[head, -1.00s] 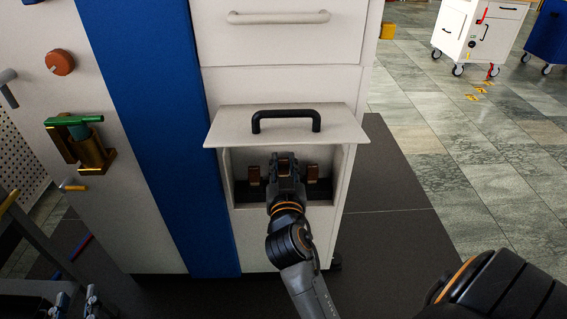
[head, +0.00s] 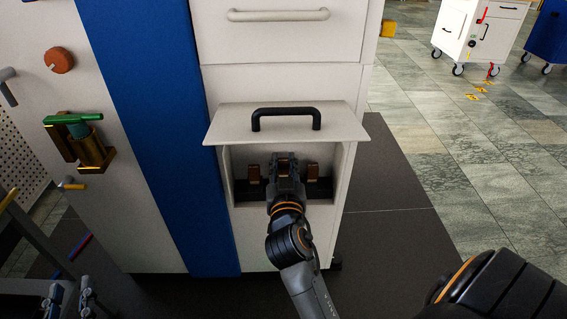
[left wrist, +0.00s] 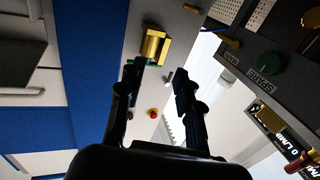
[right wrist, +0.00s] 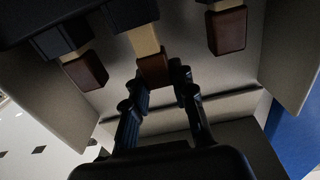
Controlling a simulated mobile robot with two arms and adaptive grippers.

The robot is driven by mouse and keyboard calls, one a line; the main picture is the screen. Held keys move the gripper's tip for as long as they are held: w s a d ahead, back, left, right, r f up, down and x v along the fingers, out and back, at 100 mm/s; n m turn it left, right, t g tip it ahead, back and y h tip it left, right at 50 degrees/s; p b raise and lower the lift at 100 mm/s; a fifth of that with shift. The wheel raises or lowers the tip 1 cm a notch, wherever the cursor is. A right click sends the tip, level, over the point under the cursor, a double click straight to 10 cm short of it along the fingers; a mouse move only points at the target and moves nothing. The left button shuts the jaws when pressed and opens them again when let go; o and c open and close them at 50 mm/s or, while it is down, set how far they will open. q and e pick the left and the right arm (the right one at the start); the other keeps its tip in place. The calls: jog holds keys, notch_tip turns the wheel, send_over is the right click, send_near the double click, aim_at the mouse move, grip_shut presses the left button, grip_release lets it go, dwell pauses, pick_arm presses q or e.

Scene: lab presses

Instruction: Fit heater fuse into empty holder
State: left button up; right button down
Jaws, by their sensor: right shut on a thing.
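The heater fuse, cream with brown end caps, is at the middle position of the open compartment; its brown end shows in the right wrist view (right wrist: 153,68). My right gripper (right wrist: 160,82) is shut on it. In the head view my right gripper (head: 285,164) reaches into the compartment and hides most of the fuse. Brown-capped fuses stand to its left (head: 253,175) and right (head: 313,173), above a dark holder strip (head: 322,190). I cannot tell whether the middle fuse is fully seated. My left gripper (left wrist: 158,78) is open and empty, away from the compartment.
The compartment's cover flap (head: 230,125), with a black handle (head: 286,116), sticks out above my right gripper. The compartment side walls are close. A green-topped brass fitting (head: 88,145) and a red knob (head: 60,61) are on the left panel.

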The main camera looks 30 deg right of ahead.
pick_arm(q)
jog(key=shift+r, duration=0.3)
pick_arm(e)
jog(key=shift+f, duration=0.1)
pick_arm(q)
jog(key=shift+d+r+t+h, duration=0.1)
jog(key=shift+r+t+h, duration=0.2)
jog(key=shift+r+t+b, duration=0.3)
jog(key=shift+r+t, duration=0.1)
jog(key=shift+r, duration=0.2)
pick_arm(e)
jog(key=shift+f, duration=0.2)
pick_arm(q)
jog(key=shift+s+d+r+t, duration=0.1)
jog(key=shift+r+t, duration=0.15)
jog(key=shift+r, duration=0.2)
jog(key=shift+s+d+r+t, duration=0.1)
jog(key=shift+r+t, duration=0.15)
jog(key=shift+r, duration=0.2)
pick_arm(e)
jog(key=shift+f, duration=0.25)
pick_arm(q)
jog(key=shift+r+h, duration=0.25)
jog(key=shift+h, duration=0.05)
jog(key=shift+s+r+t+b, duration=0.1)
jog(key=shift+r+t+b, duration=0.2)
jog(key=shift+t, duration=0.1)
pick_arm(e)
jog(key=shift+f, duration=0.1)
